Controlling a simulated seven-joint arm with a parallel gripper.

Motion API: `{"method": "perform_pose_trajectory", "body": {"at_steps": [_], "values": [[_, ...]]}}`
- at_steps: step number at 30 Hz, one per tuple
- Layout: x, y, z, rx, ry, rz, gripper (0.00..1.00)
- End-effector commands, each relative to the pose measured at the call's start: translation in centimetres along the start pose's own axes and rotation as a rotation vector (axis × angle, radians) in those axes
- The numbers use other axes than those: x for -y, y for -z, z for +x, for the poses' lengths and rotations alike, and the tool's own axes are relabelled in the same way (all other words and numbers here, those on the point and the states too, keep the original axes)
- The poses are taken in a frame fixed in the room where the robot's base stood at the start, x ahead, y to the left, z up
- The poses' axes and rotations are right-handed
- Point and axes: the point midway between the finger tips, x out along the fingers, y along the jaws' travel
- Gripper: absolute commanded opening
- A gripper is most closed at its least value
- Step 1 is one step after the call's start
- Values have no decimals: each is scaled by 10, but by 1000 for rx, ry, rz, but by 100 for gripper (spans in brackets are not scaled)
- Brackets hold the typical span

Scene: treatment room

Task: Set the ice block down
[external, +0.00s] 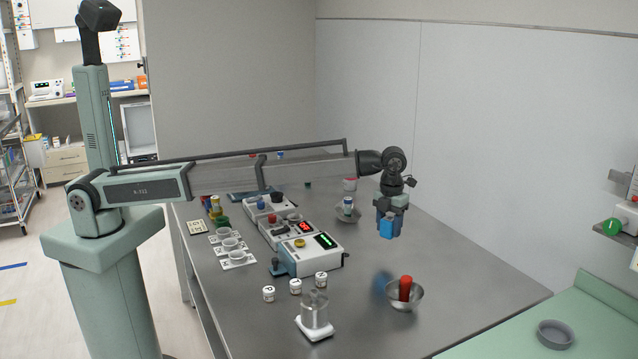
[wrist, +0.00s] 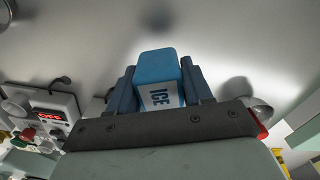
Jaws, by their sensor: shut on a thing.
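The ice block (external: 387,229) is a blue block held in my gripper (external: 391,216), clear above the steel table (external: 455,262). In the wrist view the ice block (wrist: 165,70) shows a blue top and a white face lettered ICE. My gripper (wrist: 160,88) is shut on it, one dark blue finger on each side. A blurred blue patch, looking like its reflection, shows on the table below, left of the metal bowl.
A metal bowl (external: 415,303) with a red object (external: 405,287) stands below and slightly right of my gripper. Another bowl with a can (external: 348,206) stands to the left. Devices (external: 308,254), cups and jars fill the table's left side.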

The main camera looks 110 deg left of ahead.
Motion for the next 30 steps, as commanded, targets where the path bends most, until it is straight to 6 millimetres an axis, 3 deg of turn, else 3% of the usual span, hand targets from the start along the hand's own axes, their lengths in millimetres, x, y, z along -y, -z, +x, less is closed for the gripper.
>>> {"method": "perform_pose_trajectory", "body": {"at_steps": [3,16,30], "values": [[0,0,19,0,0,0,18],[0,0,61,-1,-1,0,18],[0,0,68,0,0,0,18]]}}
